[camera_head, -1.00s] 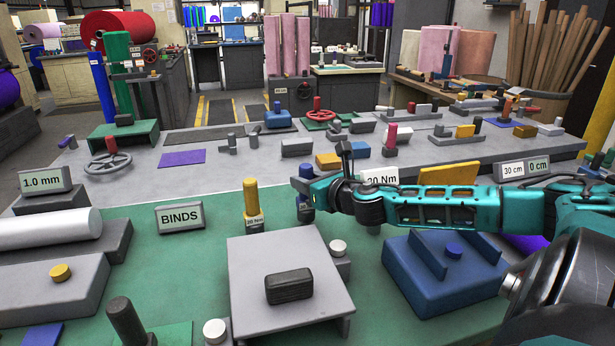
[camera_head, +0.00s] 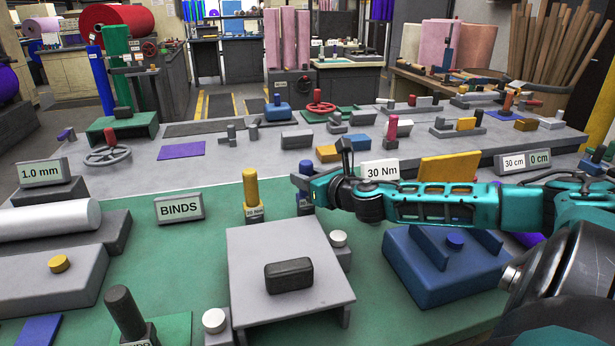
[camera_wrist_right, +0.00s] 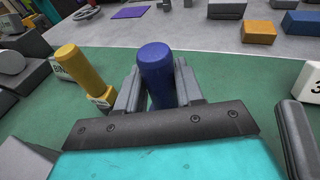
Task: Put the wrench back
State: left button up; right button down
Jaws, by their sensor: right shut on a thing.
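My right gripper (camera_head: 310,188) reaches in from the right over the green mat (camera_head: 120,235). It is shut on an upright blue cylinder-shaped tool (camera_wrist_right: 156,72), which stands between its two grey fingers in the right wrist view. In the head view the gripper mostly hides this tool, and I cannot tell whether its foot touches the mat. A similar yellow tool (camera_head: 251,190) stands upright to the left; it also shows in the right wrist view (camera_wrist_right: 82,72). No part looks like a jawed wrench. My left gripper is out of view.
A white sign (camera_head: 380,170) reading 30 Nm stands behind my arm. A grey stand with a dark block (camera_head: 289,275) is in front, and a blue fixture (camera_head: 445,265) is to its right. Green mat is clear between the sign and the stand.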

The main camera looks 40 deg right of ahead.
jog(key=shift+f, duration=0.25)
jog(key=c, duration=0.6)
grip_release()
jog(key=shift+c, duration=0.2)
jog(key=shift+s, duration=0.1)
